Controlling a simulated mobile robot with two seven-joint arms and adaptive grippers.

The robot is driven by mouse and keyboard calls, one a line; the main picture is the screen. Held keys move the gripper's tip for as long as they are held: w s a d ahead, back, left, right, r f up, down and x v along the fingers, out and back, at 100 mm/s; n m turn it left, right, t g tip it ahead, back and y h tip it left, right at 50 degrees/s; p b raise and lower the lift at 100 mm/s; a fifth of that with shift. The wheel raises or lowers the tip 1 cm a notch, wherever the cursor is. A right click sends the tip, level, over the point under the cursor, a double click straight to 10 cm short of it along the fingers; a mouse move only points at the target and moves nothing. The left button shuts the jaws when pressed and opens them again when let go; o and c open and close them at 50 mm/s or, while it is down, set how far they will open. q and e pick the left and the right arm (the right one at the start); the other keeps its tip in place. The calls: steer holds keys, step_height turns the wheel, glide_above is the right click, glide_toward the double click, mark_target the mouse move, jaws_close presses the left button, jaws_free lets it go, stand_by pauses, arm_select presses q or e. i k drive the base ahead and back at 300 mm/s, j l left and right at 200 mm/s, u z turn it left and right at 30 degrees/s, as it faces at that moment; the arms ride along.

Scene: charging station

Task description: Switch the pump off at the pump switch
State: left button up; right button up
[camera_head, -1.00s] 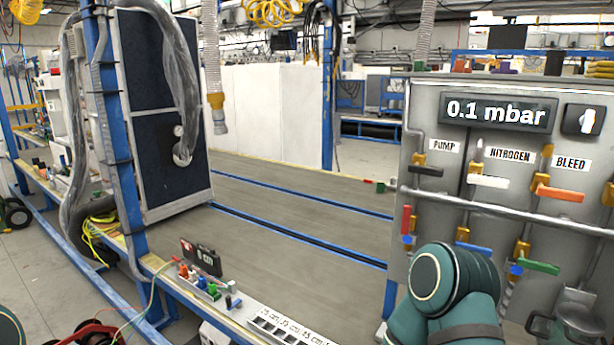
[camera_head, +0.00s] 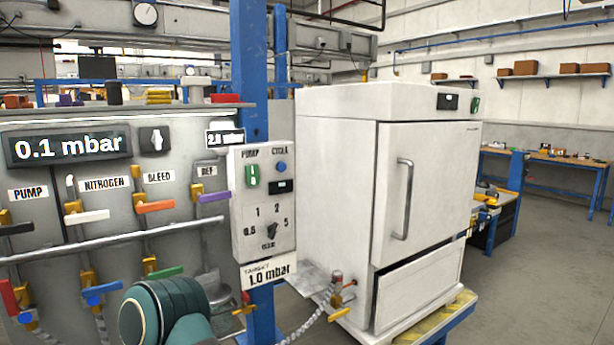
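The pump switch (camera_head: 253,176) is a green rotary switch under the label PUMP on a pale control box (camera_head: 263,220) right of the valve panel. Its white pointer stands upright. A blue button (camera_head: 281,167) under CYCLE sits to its right, with a small dark display below. A black selector knob (camera_head: 271,230) is lower on the box. A sign under it reads TARGET 1.0 mbar. A teal arm link of mine shows at the bottom left, in front of the valve panel. Neither gripper is in view.
The grey valve panel (camera_head: 110,215) reads 0.1 mbar and carries several coloured valve levers; its PUMP valve is separate from the switch. A white oven-like cabinet (camera_head: 345,190) stands right of the control box. A blue post (camera_head: 250,70) rises behind the box. The floor at far right is open.

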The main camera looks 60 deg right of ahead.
mark_target(251, 171)
steer(key=z, duration=1.55)
